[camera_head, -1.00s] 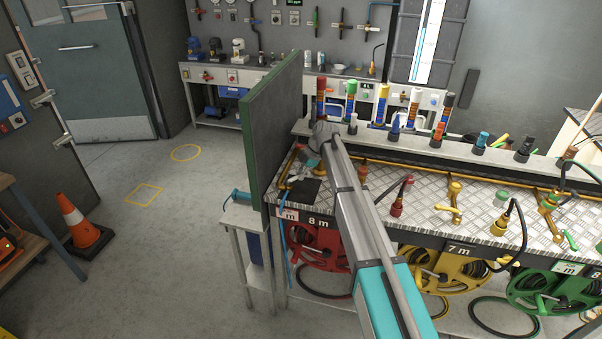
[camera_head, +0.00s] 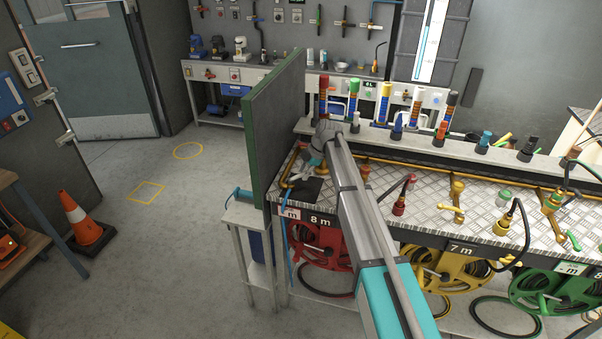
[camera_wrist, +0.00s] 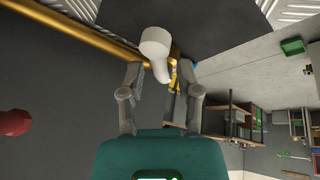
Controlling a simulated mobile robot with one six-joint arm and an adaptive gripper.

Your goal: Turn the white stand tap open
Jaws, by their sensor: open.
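The white tap handle (camera_wrist: 157,48) shows in the wrist view as a rounded white knob with a short lever tapering toward my gripper. My gripper (camera_wrist: 162,74) is open. One finger is on each side of the lever's end, with a visible gap on the left; contact on the right cannot be told. A brass part shows just behind the lever, partly hidden. In the head view my gripper is at the left end of the metal bench top (camera_head: 425,208), beside the green-edged panel, and my arm hides much of this area.
The upright green-edged panel (camera_head: 275,130) stands close left of my gripper. A brass pipe (camera_wrist: 85,32) runs near the tap. A red tap (camera_head: 399,207) and a yellow tap (camera_head: 456,203) stand farther right. An orange cone (camera_head: 82,221) is on the floor at left.

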